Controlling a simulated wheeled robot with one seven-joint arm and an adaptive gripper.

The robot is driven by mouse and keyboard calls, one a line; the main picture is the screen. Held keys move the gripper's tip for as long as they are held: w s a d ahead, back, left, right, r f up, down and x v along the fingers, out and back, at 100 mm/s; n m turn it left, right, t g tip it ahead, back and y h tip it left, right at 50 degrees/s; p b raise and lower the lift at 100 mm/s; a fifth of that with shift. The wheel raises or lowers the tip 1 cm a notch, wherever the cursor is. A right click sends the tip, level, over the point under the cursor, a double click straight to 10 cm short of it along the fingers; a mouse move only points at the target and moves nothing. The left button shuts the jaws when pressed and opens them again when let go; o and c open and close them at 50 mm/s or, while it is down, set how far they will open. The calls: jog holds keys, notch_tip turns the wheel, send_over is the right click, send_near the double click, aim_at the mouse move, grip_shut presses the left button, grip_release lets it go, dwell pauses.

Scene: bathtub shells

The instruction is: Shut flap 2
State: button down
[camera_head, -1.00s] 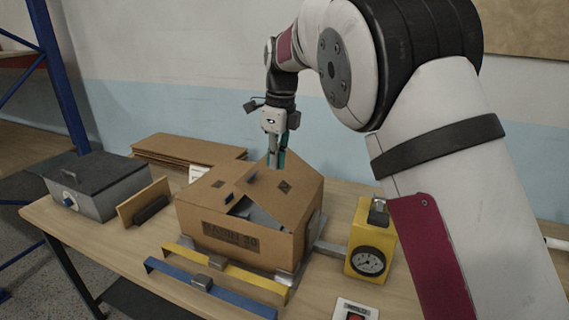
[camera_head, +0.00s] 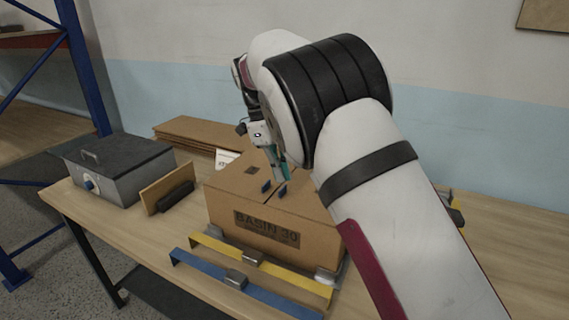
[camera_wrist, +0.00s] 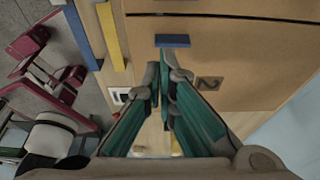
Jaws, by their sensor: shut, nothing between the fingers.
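The cardboard box marked BASIN 30 (camera_head: 262,228) sits on the table. Flap 2, with its dark number 2 patch (camera_wrist: 208,83), shows in the wrist view and looks about level with the flap beside it, across a thin dark seam. A blue tab (camera_wrist: 172,41) stands on flap 2 near that seam. My gripper (camera_wrist: 165,78) is shut and empty over flap 2, beside the number; whether the tips touch the card is unclear. In the head view my gripper (camera_head: 280,172) is low over the box top, and my arm hides the box's right side.
A yellow bar (camera_head: 285,276) and a blue bar (camera_head: 262,293) lie in front of the box. A grey lidded case (camera_head: 115,172) and an upright brown board with a black block (camera_head: 168,192) stand left. Flat cardboard (camera_head: 195,133) lies behind.

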jog(key=shift+w+a+f+b, duration=0.1)
jog(key=shift+a+f+b, duration=0.1)
jog(key=shift+f, duration=0.4)
jog(key=shift+w+a+f+b, duration=0.1)
jog(key=shift+a+f, duration=0.1)
jog(key=shift+f, duration=0.4)
